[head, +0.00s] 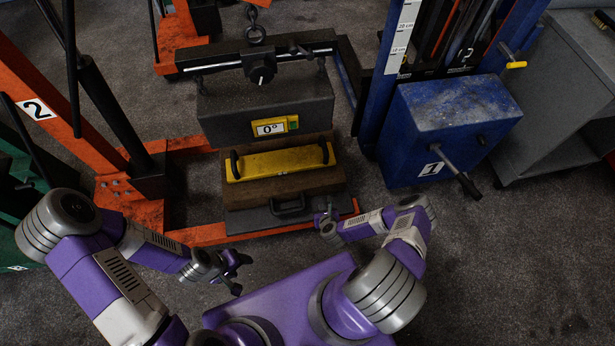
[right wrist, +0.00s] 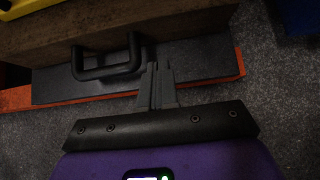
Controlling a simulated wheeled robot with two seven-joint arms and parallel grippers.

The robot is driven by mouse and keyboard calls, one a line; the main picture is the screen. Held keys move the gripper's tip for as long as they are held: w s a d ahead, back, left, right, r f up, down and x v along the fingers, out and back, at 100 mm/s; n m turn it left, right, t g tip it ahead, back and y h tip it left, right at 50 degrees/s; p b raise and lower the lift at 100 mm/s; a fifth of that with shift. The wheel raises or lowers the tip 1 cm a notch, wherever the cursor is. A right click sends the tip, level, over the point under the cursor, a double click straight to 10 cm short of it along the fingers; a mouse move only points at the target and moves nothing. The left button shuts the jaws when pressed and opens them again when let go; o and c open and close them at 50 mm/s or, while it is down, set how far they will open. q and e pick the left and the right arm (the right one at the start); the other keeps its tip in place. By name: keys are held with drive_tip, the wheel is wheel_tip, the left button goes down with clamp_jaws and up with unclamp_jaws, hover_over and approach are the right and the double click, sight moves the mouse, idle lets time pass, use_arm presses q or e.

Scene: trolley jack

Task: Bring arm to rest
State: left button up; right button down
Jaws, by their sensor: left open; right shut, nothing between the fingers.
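My left gripper (head: 240,273) is open and empty over the carpet, in front of the orange jack base. My right gripper (head: 322,206) is shut and empty, close to the right of the black handle (head: 288,205) on the dark plate. In the right wrist view, the shut fingers (right wrist: 157,74) point at the plate (right wrist: 195,68), just right of the black handle (right wrist: 108,62). They look apart from the handle; whether they touch the plate I cannot tell. Both arms are bent in front of my purple base.
A yellow tray with black handles (head: 280,163) lies on a brown block (head: 290,190). A dark block marked 0° (head: 265,105) hangs from a chain above. The orange trolley jack (head: 120,195) stands left, the blue unit marked 1 (head: 450,120) right. Carpet (head: 520,260) at right is clear.

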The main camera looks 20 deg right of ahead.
drive_tip(key=s+a+r+n+g+y+p, duration=0.25)
drive_tip(key=a+r+n+y, duration=0.35)
drive_tip(key=a+r+n, duration=0.9)
drive_tip(key=s+r+n+g+p, duration=0.1)
drive_tip(key=s+r+n+g, duration=0.5)
drive_tip(key=n, duration=1.4)
drive_tip(key=s+r, duration=0.4)
drive_tip(key=s, duration=0.1)
drive_tip(key=shift+s+a+r+n+p, duration=0.2)
drive_tip(key=shift+n+p, duration=0.1)
drive_tip(key=shift+p, duration=0.1)
